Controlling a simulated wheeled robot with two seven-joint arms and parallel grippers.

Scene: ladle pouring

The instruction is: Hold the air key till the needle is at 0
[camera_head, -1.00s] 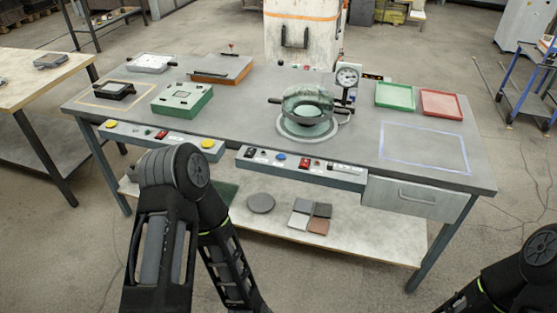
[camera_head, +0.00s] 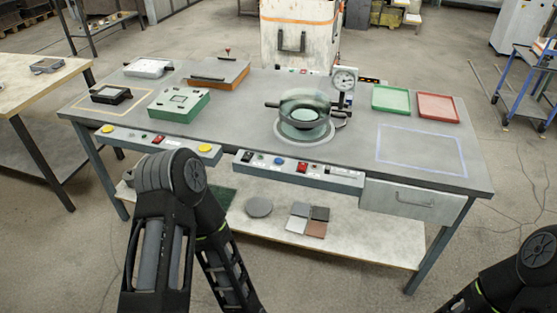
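The round dial gauge (camera_head: 344,79) stands on a stem behind the glass vessel (camera_head: 304,115), which sits on a round base on the grey table. Its needle reading is too small to make out. A control strip (camera_head: 330,177) on the table's front edge carries a black switch (camera_head: 247,157), a blue button (camera_head: 280,161) and a red switch (camera_head: 302,167). Their labels are too small to read, so I cannot tell which is the air key. My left arm shows at bottom left and my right arm at the bottom right corner; neither gripper is in view.
A second strip (camera_head: 150,140) with yellow buttons is left of it. A green block (camera_head: 179,105), an orange-sided box (camera_head: 217,74), a green tray (camera_head: 390,100) and a red tray (camera_head: 437,108) stand on the table. The blue-outlined area (camera_head: 421,150) is empty.

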